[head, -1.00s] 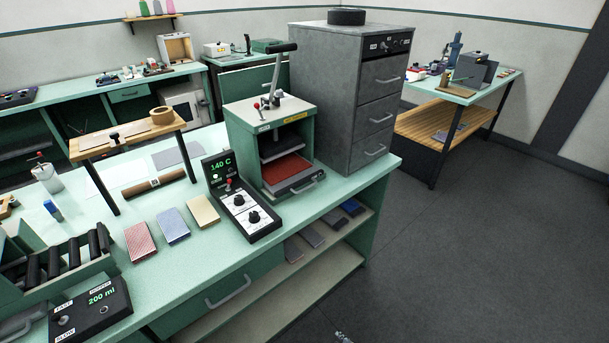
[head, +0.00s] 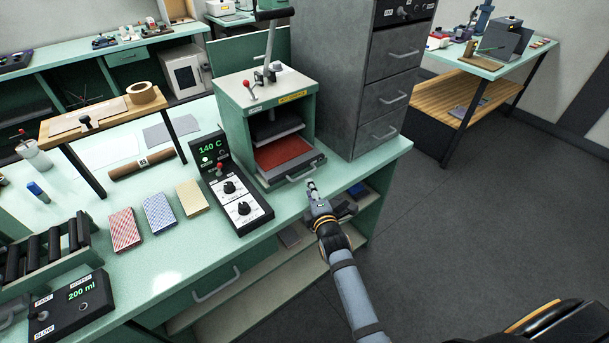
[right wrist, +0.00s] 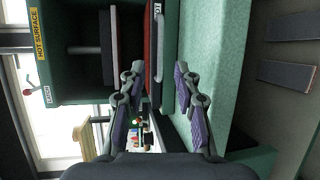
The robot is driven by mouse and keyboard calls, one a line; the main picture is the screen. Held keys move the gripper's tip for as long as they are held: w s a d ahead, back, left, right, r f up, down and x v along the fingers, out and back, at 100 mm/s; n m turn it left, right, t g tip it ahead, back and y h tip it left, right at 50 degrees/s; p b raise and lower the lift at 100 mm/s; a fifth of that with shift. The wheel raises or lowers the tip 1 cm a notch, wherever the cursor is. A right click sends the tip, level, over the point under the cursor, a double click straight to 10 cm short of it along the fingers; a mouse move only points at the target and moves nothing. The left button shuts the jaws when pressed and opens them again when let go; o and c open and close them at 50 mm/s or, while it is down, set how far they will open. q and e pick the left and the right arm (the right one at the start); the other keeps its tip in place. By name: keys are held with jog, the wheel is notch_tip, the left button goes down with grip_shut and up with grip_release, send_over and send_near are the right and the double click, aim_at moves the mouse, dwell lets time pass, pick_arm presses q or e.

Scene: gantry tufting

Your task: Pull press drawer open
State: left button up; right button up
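The green press (head: 268,105) stands on the bench with its lever up. Its drawer (head: 290,166), with a red pad (head: 278,151) above it, sits at the bottom of the press opening. The drawer's grey handle (head: 300,175) faces the bench's front edge. My right gripper (head: 312,187) is just in front of the handle. In the right wrist view, my right gripper (right wrist: 162,82) has its fingers spread with nothing between them. The drawer front (right wrist: 157,50) lies beyond the fingertips there; contact with the handle does not show. My left gripper is out of view.
A control box (head: 234,190) reading 140 C stands left of the press. A grey cabinet (head: 350,90) stands close on its right. Small coloured blocks (head: 158,213) lie left on the bench. Open floor (head: 460,230) lies to the right.

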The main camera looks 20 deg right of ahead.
aim_at(305, 174)
jog(key=w, duration=0.3)
jog(key=w+f+b, duration=0.1)
jog(key=w, duration=0.5)
jog(key=shift+d+f+b, duration=0.3)
jog(key=shift+f+b, duration=0.1)
jog(key=shift+s, duration=0.1)
jog(key=c, duration=0.6)
grip_shut()
